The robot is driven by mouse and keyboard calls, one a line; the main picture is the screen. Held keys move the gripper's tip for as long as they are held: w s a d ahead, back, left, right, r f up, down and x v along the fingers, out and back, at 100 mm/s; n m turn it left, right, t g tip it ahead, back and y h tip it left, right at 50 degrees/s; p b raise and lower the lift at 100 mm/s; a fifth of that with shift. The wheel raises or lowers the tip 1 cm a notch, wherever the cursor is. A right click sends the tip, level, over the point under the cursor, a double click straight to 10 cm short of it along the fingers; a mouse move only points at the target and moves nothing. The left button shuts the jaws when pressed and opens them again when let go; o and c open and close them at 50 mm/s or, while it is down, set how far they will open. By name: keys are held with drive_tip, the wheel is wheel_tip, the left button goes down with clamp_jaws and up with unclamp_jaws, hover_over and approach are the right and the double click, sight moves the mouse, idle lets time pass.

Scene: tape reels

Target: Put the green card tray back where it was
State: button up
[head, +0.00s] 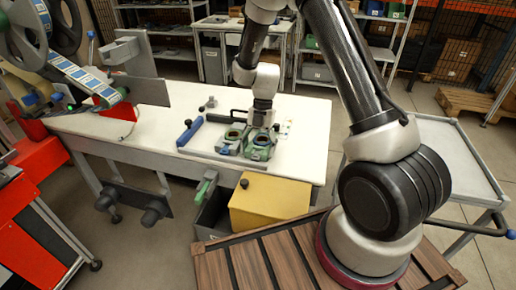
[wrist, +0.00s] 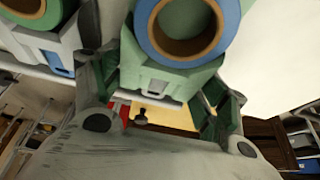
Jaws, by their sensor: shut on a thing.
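The green card tray (head: 261,151) is at the front edge of the white bench, to the right of a second tray (head: 230,146). My gripper (head: 262,124) points down over it. I cannot tell whether the tray touches the bench. The second tray (wrist: 45,50) shows close by on the left, with a green roll on it.
A yellow box (head: 270,202) stands below the bench's front edge. A tape machine (head: 75,75) stands at the left. The bench right of the trays is mostly clear.

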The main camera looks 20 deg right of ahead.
drive_tip(key=o, duration=1.1)
drive_tip(key=d+r+m+t, duration=0.1)
drive_tip(key=d+r+m, duration=0.15)
drive_tip(key=r, duration=0.65)
drive_tip(key=d+r+m, duration=0.2)
drive_tip(key=d+r, duration=0.1)
drive_tip(key=r, duration=0.7)
drive_tip(key=shift+s+d+r+m+t+h, duration=0.4)
drive_tip(key=shift+s+d+r+m+t, duration=1.1)
drive_tip(key=shift+s+m, duration=2.5)
drive_tip(key=shift+s+d+r+m+t+h, duration=0.4)
drive_tip(key=shift+s+d+r+m+t, duration=0.45)
drive_tip(key=shift+s+d+r+m, duration=2.15)
drive_tip(key=shift+s+d+r+m+t+h, duration=0.3)
drive_tip(key=shift+s+r+m+t, duration=1)
drive_tip(key=shift+s+m, duration=3.65)
